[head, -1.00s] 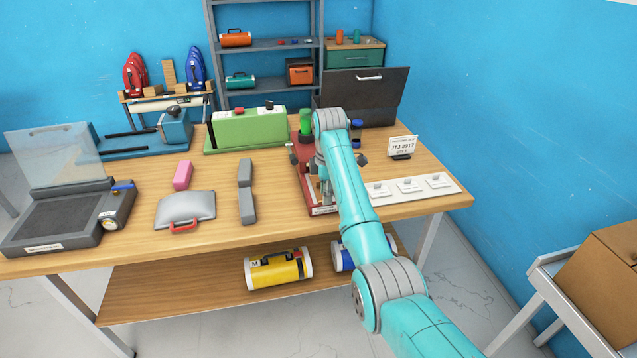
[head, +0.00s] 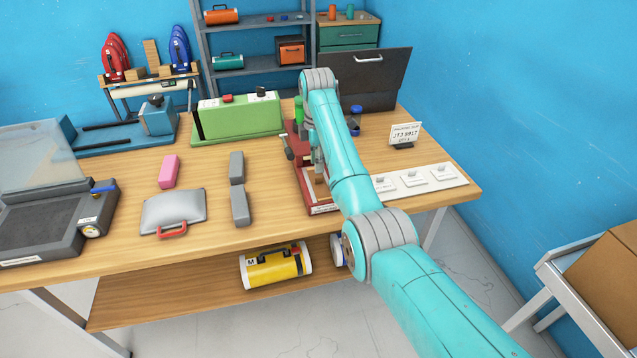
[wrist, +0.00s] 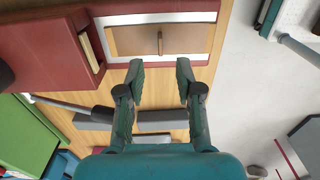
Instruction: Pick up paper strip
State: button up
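No paper strip can be made out for certain. In the wrist view a narrow cream strip (wrist: 91,51) shows in a recess of the red fixture (wrist: 40,38); I cannot tell whether it is paper. Beside it is a white-edged brown panel (wrist: 130,41) with a small dark upright piece. My gripper (wrist: 160,68) is open, its two fingers apart just short of this panel, with nothing between them. In the head view the red fixture (head: 312,190) stands on the table, and my arm hides part of it and my gripper.
Two grey bars (head: 239,204), a pink block (head: 169,170) and a grey case (head: 172,210) lie left of the fixture. A green box (head: 240,118) stands behind. A white tray (head: 455,176) and a sign card (head: 405,134) are to the right.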

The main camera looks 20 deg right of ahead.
aim_at(319, 181)
jog(key=shift+d+f, duration=0.2)
jog(key=shift+f, duration=2.75)
grip_shut()
